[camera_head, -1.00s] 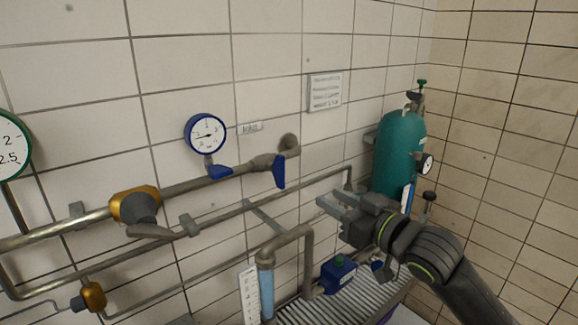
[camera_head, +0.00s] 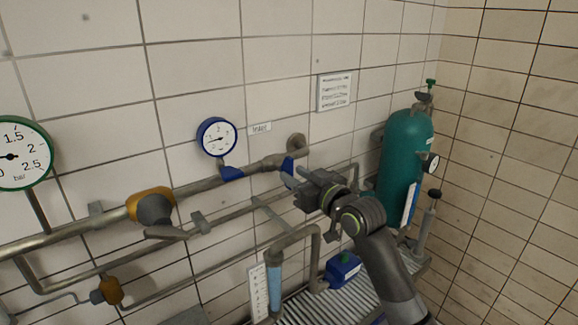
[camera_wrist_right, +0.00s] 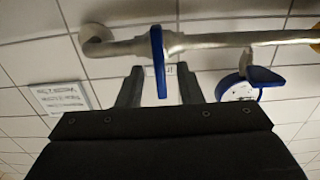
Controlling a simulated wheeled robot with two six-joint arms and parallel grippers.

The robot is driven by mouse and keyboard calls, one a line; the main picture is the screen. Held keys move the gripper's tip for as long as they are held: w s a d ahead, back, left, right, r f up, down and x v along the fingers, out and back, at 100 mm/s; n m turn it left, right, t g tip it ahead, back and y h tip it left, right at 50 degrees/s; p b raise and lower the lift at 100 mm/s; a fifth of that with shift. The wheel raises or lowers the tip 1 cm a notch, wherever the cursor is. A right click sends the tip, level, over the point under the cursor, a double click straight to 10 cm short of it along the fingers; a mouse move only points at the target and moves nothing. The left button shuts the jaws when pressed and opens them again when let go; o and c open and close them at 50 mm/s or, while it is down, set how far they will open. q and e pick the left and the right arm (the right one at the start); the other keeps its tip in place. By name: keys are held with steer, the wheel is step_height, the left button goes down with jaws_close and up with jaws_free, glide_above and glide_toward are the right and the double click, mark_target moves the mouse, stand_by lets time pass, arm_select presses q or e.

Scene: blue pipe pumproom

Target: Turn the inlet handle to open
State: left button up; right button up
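The inlet handle (camera_head: 287,165) is a blue lever hanging down from the grey pipe beside the "Inlet" label (camera_head: 260,127). In the right wrist view the handle (camera_wrist_right: 158,62) lies between the two fingers of my right gripper (camera_wrist_right: 160,69), with a gap on each side. My right gripper (camera_head: 294,176) is open and its fingertips are at the handle. In the head view it partly hides the handle's lower part. My left gripper is out of view.
A blue-rimmed gauge (camera_head: 217,137) with a small blue handle (camera_head: 231,173) sits left on the same pipe. A brass valve with a grey lever (camera_head: 152,207) is further left. A green cylinder (camera_head: 403,155) stands right. A blue box (camera_head: 342,269) is below my right arm.

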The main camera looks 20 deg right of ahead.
mark_target(292, 174)
steer(key=shift+p+x, duration=0.35)
steer(key=shift+x, duration=1.2)
steer(key=shift+c, duration=0.2)
jaws_close()
